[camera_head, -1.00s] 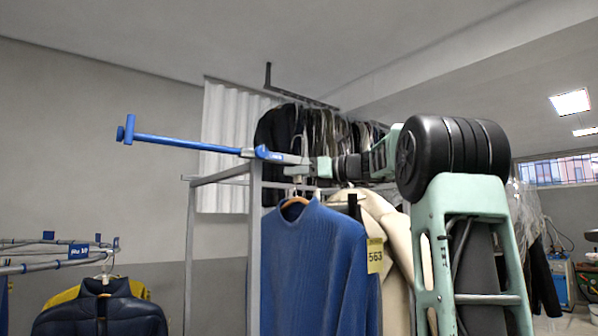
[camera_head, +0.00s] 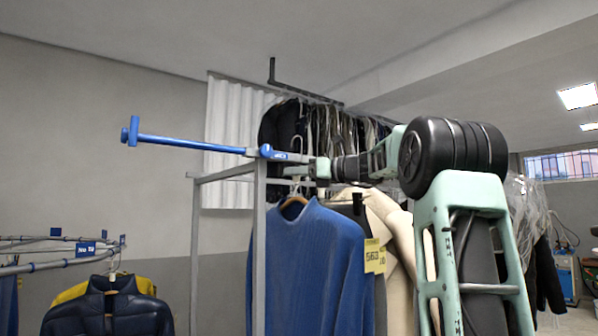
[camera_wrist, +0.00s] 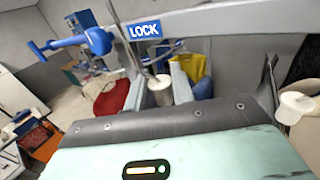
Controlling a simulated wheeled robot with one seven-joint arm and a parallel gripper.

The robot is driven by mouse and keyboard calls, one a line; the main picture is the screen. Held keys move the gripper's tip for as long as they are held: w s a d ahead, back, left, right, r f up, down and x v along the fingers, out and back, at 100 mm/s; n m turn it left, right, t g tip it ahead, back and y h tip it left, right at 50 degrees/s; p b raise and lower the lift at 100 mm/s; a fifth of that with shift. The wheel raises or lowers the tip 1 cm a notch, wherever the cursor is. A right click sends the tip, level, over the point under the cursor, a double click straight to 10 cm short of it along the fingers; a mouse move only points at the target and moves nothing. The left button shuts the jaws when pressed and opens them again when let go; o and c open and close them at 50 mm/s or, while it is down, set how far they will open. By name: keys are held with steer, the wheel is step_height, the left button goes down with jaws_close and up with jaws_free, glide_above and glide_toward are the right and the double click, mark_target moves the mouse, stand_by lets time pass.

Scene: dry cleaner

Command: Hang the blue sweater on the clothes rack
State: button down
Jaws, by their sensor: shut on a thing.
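The blue sweater (camera_head: 307,270) hangs upright on a hanger (camera_head: 296,186) with a yellow tag at its right side. My gripper (camera_head: 309,171) is shut on the pale neck of the hanger, just above the collar. In the wrist view the two fingers (camera_wrist: 160,88) close around a whitish cylinder. The hanger's hook stands up above my gripper. The clothes rack (camera_head: 260,235) has a grey frame, with a blue bar (camera_head: 195,144) sticking out to the left. The hook is close to the rack's top; I cannot tell whether it touches a rail.
A cream coat (camera_head: 392,235) hangs just right of the sweater, behind it. Dark garments (camera_head: 320,130) hang at the back. Another rack (camera_head: 50,264) with a navy jacket (camera_head: 108,308) stands at lower left. A blue LOCK label (camera_wrist: 144,30) is close to my fingers in the wrist view.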

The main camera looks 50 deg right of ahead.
steer(key=shift+w+d+r+p, duration=0.1)
steer(key=shift+w+d+p, duration=0.15)
steer(key=shift+w+p, duration=0.7)
steer(key=shift+w+d+p, duration=0.25)
steer(key=shift+w+p, duration=0.2)
steer(key=shift+w, duration=0.85)
steer(key=shift+f, duration=0.2)
steer(key=shift+f+b, duration=1.4)
steer(key=shift+f, duration=0.05)
steer(key=shift+f, duration=0.2)
steer(key=c, duration=1.1)
jaws_free()
steer(key=shift+f, duration=0.1)
steer(key=b+v, duration=0.6)
steer(key=v, duration=1.1)
steer(key=shift+s+d, duration=0.1)
steer(key=shift+s, duration=0.05)
